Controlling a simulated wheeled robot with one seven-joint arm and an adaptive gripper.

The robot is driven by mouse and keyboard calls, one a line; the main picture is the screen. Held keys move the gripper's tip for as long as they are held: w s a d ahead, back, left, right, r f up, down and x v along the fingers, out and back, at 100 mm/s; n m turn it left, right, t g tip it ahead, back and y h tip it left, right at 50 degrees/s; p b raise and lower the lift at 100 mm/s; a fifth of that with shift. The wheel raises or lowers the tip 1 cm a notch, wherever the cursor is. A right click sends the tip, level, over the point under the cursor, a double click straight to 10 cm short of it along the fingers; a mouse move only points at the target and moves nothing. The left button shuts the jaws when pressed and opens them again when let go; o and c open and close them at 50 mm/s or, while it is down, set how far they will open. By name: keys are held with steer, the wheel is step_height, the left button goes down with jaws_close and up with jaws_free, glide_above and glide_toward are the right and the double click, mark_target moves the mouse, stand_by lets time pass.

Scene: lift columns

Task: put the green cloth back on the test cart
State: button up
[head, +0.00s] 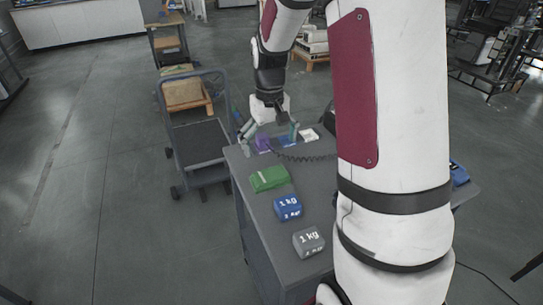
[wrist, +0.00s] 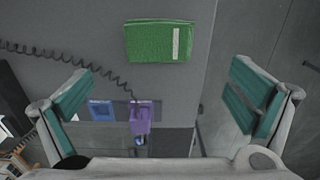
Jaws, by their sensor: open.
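The green cloth (head: 268,179) lies folded on the grey top of a cabinet-like cart (head: 268,222), near its left edge. A pale stripe runs across one end of the cloth. In the wrist view the cloth (wrist: 158,42) lies flat, ahead of my gripper and between the lines of its fingers. My gripper (head: 270,138) is above the far end of the cart top, beyond the cloth. Its teal-padded fingers (wrist: 165,100) are wide apart with nothing between them in their grip. I cannot tell whether this cart is the test cart.
A blue 1 kg weight (head: 288,207) and a grey 1 kg weight (head: 309,241) stand nearer on the top. A purple object (wrist: 140,118) and a coiled cord (wrist: 75,62) are by my gripper. A platform trolley (head: 198,143) stands left.

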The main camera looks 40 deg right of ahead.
steer(key=s+a+r+n+t, duration=0.1)
steer(key=s+a+r+t, duration=0.1)
steer(key=s+a+r, duration=1)
steer(key=s, duration=0.6)
steer(key=s+a+r+n+t, duration=0.1)
steer(key=s+a+r, duration=0.1)
steer(key=s, duration=0.5)
steer(key=shift+s+a, duration=0.15)
steer(key=shift+a, duration=0.05)
